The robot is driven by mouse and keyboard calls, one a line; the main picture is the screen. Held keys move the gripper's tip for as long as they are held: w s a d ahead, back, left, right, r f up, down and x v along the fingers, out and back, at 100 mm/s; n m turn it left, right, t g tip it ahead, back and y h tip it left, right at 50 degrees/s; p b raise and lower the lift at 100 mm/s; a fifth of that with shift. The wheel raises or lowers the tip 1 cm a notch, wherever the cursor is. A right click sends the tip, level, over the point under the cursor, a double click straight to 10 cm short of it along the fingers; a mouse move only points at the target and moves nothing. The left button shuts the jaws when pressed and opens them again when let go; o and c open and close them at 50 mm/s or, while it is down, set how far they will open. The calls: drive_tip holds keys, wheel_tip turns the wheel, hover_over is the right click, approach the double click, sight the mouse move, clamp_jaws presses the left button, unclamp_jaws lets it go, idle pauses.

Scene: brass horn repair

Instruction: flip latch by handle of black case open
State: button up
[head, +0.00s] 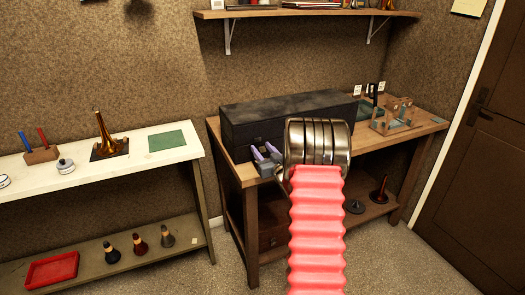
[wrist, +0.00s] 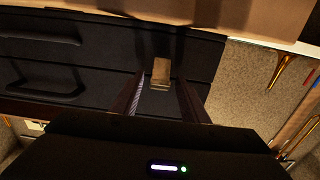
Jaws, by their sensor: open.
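The black case (head: 255,122) lies closed on the wooden workbench. Its dark front fills much of the wrist view (wrist: 95,60). A dark handle (wrist: 45,85) shows there at the left, and a small brass-coloured latch (wrist: 160,72) is near the middle. My gripper (head: 267,153) is open at the left part of the case front. In the wrist view its two fingers (wrist: 162,98) point at the latch, one to each side, with nothing clearly held between them. I cannot tell if either finger touches the latch. In the head view my arm hides the right part of the case front and the latch.
The workbench (head: 375,140) carries a wooden fixture (head: 393,117) right of the case. A white-topped table (head: 110,178) at the left bears a brass horn piece (head: 106,140) and a green mat (head: 167,141). A shelf (head: 300,13) hangs above. A floor gap separates the tables.

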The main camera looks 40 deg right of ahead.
drive_tip(key=shift+c, duration=0.6)
clamp_jaws()
drive_tip(key=shift+s+f, duration=0.1)
drive_tip(key=shift+f, duration=0.1)
drive_tip(key=shift+s+a+f+t+h, duration=0.15)
drive_tip(key=shift+f+t+h, duration=0.2)
drive_tip(key=shift+t, duration=0.5)
drive_tip(key=shift+s+d+f+t+h, duration=0.15)
drive_tip(key=shift+f+t, duration=0.25)
drive_tip(key=shift+t, duration=0.45)
drive_tip(key=shift+a+f+t+h, duration=0.1)
drive_tip(key=shift+f+t+h, duration=0.15)
drive_tip(key=shift+t, duration=0.5)
drive_tip(key=shift+a+f+t+h, duration=0.15)
drive_tip(key=shift+f+t, duration=0.2)
drive_tip(key=shift+t, duration=0.4)
drive_tip(key=shift+s+d+h, duration=0.1)
drive_tip(key=shift+d+h, duration=0.05)
drive_tip(key=shift+h, duration=0.15)
drive_tip(key=shift+o, duration=0.6)
unclamp_jaws()
